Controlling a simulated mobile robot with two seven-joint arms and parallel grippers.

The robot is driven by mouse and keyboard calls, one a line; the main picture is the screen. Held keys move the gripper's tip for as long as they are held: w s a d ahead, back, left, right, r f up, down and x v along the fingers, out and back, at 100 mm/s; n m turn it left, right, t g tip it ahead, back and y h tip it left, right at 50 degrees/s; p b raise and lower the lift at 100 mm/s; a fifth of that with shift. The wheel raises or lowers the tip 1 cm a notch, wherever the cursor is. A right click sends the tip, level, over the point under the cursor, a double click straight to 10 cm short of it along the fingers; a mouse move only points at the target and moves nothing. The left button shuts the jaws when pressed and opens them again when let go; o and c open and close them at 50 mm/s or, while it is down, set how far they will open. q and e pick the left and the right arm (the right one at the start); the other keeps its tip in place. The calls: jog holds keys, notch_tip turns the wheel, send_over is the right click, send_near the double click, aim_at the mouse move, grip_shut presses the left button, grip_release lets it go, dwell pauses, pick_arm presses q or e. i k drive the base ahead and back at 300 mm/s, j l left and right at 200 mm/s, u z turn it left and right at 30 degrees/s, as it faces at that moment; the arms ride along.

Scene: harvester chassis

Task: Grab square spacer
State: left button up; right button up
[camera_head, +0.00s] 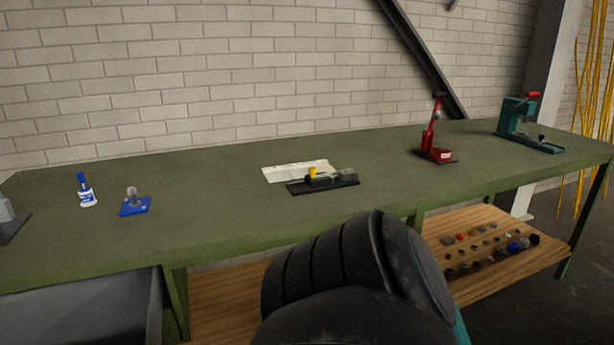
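I cannot single out a square spacer for sure. Several small parts (487,252), some dark, some grey, red, orange or blue, lie in rows on the wooden lower shelf (540,253) at the right, too small to tell apart. A black fixture (322,186) with a grey block (348,175) and a yellow piece (312,172) sits on the green workbench (225,190), in front of a white sheet or tray. Neither of my grippers shows in the head view.
A blue-and-white bottle (86,190) and a blue fixture (135,205) stand at the bench's left. A red press (433,140) and a teal press (524,125) stand at the right. A large black ribbed shape, possibly part of me, fills the lower middle and hides some shelf.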

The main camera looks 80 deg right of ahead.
aim_at(344, 175)
jog(key=z, duration=2.8)
jog(key=i+l+u, duration=0.1)
jog(key=u, duration=0.3)
jog(key=l+u, duration=0.2)
jog(key=u, duration=0.25)
jog(key=l+u, duration=0.2)
jog(key=u, duration=0.2)
jog(key=l+u, duration=0.45)
jog(key=l, duration=0.45)
